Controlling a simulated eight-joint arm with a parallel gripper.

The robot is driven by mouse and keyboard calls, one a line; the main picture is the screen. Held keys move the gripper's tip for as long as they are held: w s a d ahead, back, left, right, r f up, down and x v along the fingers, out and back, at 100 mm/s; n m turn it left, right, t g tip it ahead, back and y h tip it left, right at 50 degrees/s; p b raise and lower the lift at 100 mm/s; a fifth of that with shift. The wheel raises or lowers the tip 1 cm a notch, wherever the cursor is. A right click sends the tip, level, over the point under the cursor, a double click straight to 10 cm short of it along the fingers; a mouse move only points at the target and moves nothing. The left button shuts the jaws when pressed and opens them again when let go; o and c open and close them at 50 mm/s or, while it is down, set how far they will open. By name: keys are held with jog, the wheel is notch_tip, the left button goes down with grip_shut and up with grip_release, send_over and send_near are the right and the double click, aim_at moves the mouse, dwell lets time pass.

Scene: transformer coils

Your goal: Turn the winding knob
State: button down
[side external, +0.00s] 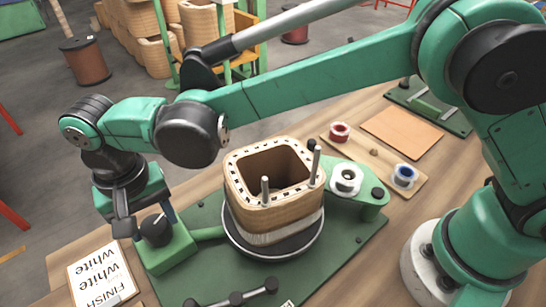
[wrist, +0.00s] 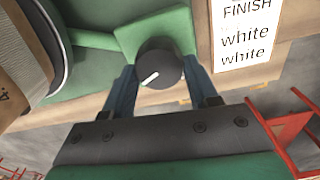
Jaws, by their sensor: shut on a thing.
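The winding knob (side external: 156,230) is a dark round knob with a white pointer line, on a green block (side external: 165,252) at the left of the green base plate. In the wrist view the knob (wrist: 159,65) sits between the two blue fingers of my gripper (wrist: 160,88), and its white line points to the lower left. My gripper (side external: 150,212) is shut on the knob from above in the side view. The far finger is partly hidden there. A wooden coil form (side external: 272,215) with a square opening stands on a round turntable beside the block.
A sign reading "FINISH white white" (side external: 100,278) lies left of the block. Two metal pins (side external: 315,165) stand up from the coil form. A black handled bar (side external: 232,298) lies at the front.

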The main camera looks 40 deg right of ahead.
aim_at(154, 222)
dwell(0.8)
jog(key=shift+c, duration=1.2)
grip_release()
jog(key=shift+r, duration=2.8)
jog(key=shift+d, duration=0.1)
jog(key=w+d+r+t+y, duration=0.15)
jog(key=d+r, duration=0.25)
jog(key=d, duration=0.5)
jog(key=s+d+f+t, duration=0.1)
jog(key=s+d+t, duration=0.1)
jog(key=d, duration=0.8)
jog(key=s+d+f+n+t+h, duration=0.1)
jog(key=s+d+t, duration=0.2)
jog(key=d, duration=0.8)
jog(key=shift+s+d+t, duration=0.2)
jog(key=shift+s+t, duration=0.15)
jog(key=shift+s, duration=0.35)
